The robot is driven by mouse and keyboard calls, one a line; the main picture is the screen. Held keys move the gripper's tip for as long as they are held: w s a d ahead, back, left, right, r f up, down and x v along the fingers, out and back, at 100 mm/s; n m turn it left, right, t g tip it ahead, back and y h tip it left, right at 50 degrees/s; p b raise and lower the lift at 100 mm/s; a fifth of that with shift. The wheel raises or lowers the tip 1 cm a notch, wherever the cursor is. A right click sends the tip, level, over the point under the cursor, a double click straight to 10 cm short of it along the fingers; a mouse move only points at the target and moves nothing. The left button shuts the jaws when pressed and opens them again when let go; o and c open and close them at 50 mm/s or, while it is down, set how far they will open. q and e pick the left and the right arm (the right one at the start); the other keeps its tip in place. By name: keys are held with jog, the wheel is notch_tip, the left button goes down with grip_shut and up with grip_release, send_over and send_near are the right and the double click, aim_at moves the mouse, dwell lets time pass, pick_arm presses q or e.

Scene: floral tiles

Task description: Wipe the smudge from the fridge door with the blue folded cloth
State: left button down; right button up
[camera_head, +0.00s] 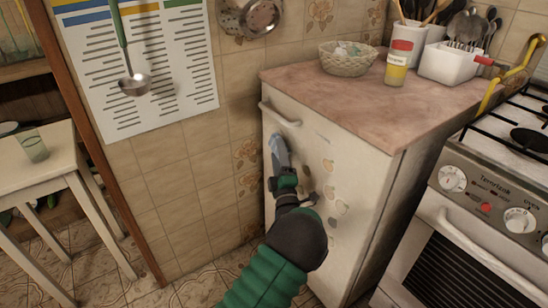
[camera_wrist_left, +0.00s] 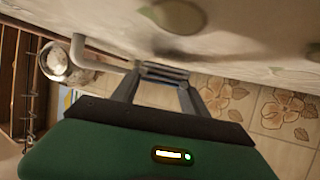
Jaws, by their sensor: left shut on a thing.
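The fridge (camera_head: 350,205) has a pale door with a bar handle (camera_head: 280,115) near its top and several faded oval marks. My left gripper (camera_head: 284,178) is in front of the door's upper left part, below the handle. It is shut on the blue folded cloth (camera_head: 279,150), which is at or close to the door; contact is not clear. In the left wrist view the fingers (camera_wrist_left: 162,88) pinch a thin grey-blue edge of the cloth (camera_wrist_left: 163,72). A dark, blurred patch, perhaps the smudge (camera_wrist_left: 190,54), shows on the door there. My right gripper is out of view.
The stove (camera_head: 480,220) stands right of the fridge. A basket (camera_head: 347,62), a yellow-and-red container (camera_head: 400,62) and utensil holders (camera_head: 455,65) stand on the countertop (camera_head: 340,95). A white table (camera_head: 40,160) with a glass is at left. Tiled wall borders the door's left side.

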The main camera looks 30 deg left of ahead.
pick_arm(q)
jog(key=shift+d+r, duration=0.15)
jog(key=shift+d, duration=0.15)
jog(key=shift+w+a, duration=0.1)
